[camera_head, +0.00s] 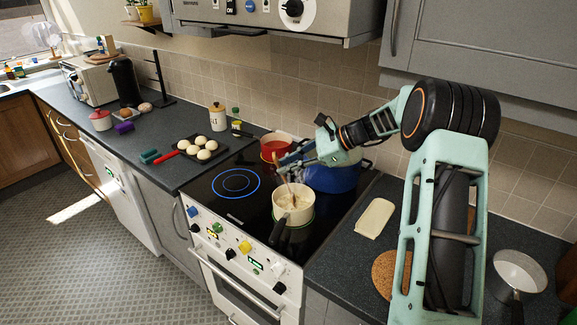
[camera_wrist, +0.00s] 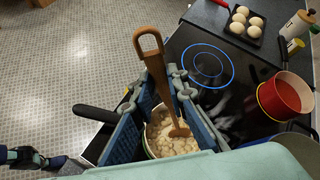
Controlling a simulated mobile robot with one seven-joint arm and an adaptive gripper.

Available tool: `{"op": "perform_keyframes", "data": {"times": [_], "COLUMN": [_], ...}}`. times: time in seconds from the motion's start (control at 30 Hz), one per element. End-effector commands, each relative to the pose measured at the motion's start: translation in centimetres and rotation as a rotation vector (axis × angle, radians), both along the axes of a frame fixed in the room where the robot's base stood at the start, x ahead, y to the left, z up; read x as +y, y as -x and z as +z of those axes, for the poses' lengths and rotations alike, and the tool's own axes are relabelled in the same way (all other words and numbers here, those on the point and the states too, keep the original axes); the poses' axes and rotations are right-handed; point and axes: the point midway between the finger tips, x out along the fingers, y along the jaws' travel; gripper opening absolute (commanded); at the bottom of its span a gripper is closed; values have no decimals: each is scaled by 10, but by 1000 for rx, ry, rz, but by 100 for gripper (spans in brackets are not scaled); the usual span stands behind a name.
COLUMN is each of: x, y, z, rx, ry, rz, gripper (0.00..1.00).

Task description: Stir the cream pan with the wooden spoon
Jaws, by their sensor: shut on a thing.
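The cream pan (camera_head: 282,216) stands on the front right of the black hob, its dark handle pointing to the front. It also shows in the wrist view (camera_wrist: 149,149), holding pale lumpy contents. The wooden spoon (camera_wrist: 152,60) is upright and slightly tilted, its looped handle end up and its lower end in the contents. My gripper (camera_wrist: 161,84) is shut on the spoon's handle, with one blue pad on each side. In the head view, my gripper (camera_head: 284,161) is above the pan, and the spoon (camera_head: 289,185) runs down into it.
A red pan (camera_head: 274,138) and a blue pot (camera_head: 335,180) stand behind on the hob. A black tray (camera_head: 181,143) of pale buns lies to the left. A cream board (camera_head: 375,217), a cork mat (camera_head: 385,270) and a white saucepan (camera_head: 520,272) are on the right counter.

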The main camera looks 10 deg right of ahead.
Motion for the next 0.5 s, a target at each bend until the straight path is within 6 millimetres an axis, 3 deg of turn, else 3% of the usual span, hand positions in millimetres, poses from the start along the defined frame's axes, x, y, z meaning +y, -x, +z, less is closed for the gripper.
{"op": "perform_keyframes", "data": {"times": [0.5], "x": [5], "y": [5], "z": [5], "rx": [-3], "ry": [0], "rz": [0], "gripper": [0]}}
